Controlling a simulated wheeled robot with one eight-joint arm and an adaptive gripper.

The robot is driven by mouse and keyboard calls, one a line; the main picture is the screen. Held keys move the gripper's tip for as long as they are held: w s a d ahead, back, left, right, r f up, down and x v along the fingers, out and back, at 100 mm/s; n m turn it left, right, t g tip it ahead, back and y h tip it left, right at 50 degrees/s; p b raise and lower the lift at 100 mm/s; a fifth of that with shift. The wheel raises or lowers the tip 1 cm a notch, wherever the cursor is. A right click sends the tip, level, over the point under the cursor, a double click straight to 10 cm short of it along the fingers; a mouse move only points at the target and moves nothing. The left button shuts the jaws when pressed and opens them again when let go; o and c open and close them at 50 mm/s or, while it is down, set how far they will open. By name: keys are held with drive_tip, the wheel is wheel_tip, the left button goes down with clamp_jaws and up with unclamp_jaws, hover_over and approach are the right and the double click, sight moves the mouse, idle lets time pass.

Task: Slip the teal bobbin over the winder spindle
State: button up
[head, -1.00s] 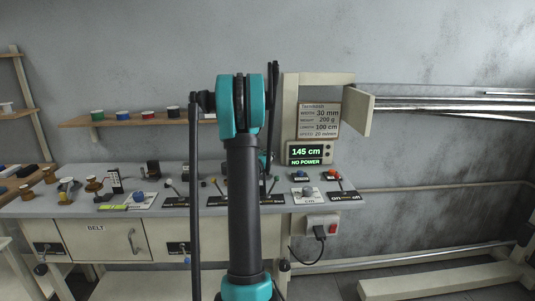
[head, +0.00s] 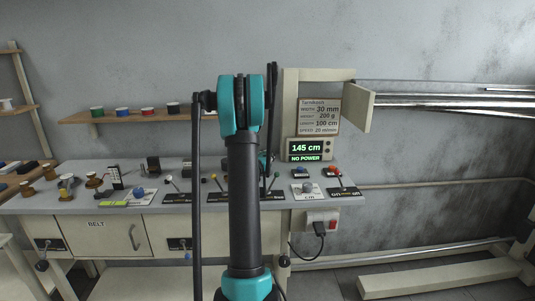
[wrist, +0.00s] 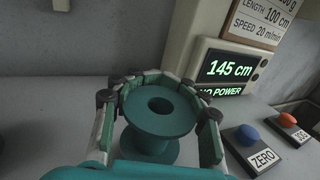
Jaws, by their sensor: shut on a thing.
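The teal bobbin (wrist: 160,123) fills the middle of the wrist view, its round top flange and centre hole facing the camera. My gripper (wrist: 160,88) is shut on it, with fingers along both sides. The bobbin appears roughly upright; whether its base touches anything is hidden. In the head view my own arm covers most of the gripper and bobbin. I cannot pick out the winder spindle in either view.
The display (head: 309,150) reads 145 cm and NO POWER. It also shows in the wrist view (wrist: 230,70), beside the ZERO button (wrist: 262,158). Levers and knobs crowd the bench (head: 150,206). Several coloured spools stand on the wall shelf (head: 135,117).

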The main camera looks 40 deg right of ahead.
drive_tip(key=shift+f, duration=1.5)
drive_tip(key=o, duration=1.2)
wheel_tip(320, 180, up, 10)
